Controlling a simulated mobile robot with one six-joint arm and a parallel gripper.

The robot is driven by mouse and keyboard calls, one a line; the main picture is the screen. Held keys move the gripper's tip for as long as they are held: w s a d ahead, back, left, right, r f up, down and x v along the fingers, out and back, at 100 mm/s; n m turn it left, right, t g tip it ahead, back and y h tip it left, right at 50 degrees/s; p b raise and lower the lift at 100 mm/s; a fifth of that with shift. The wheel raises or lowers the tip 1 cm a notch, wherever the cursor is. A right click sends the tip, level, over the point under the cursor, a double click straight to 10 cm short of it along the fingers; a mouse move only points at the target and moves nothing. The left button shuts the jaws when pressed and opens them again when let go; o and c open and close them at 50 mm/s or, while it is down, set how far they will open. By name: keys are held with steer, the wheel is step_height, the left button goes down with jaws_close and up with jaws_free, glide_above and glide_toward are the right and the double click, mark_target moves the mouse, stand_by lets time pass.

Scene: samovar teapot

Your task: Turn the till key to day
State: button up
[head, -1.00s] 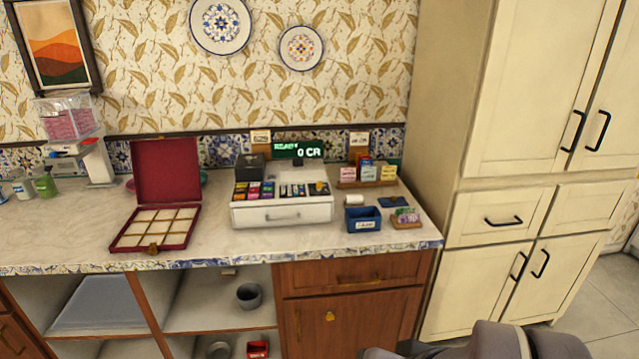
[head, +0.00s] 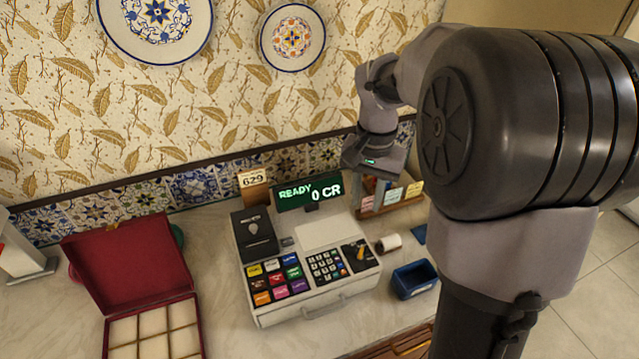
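The till (head: 306,262) stands on the counter, a white cash register with coloured keys, a number pad and a closed drawer. Its green display (head: 308,193) reads READY 0 CR. A small yellow-gold till key (head: 360,251) sits on a dark plate at the right of the keypad; its exact setting is too small to read. My gripper (head: 371,163) is above and behind the till's right side, apart from the key.
An open red box (head: 128,250) with compartments lies left of the till. A blue bin (head: 414,280) and a paper roll (head: 389,243) are to the right. A card rack (head: 392,207) stands behind, partly hidden by my arm. Plates hang on the wall.

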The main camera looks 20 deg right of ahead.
steer(key=b, duration=0.3)
glide_above(362, 251)
step_height(362, 251, down, 7)
step_height(362, 251, down, 10)
steer(key=b, duration=0.3)
steer(key=shift+f, duration=0.1)
jaws_close()
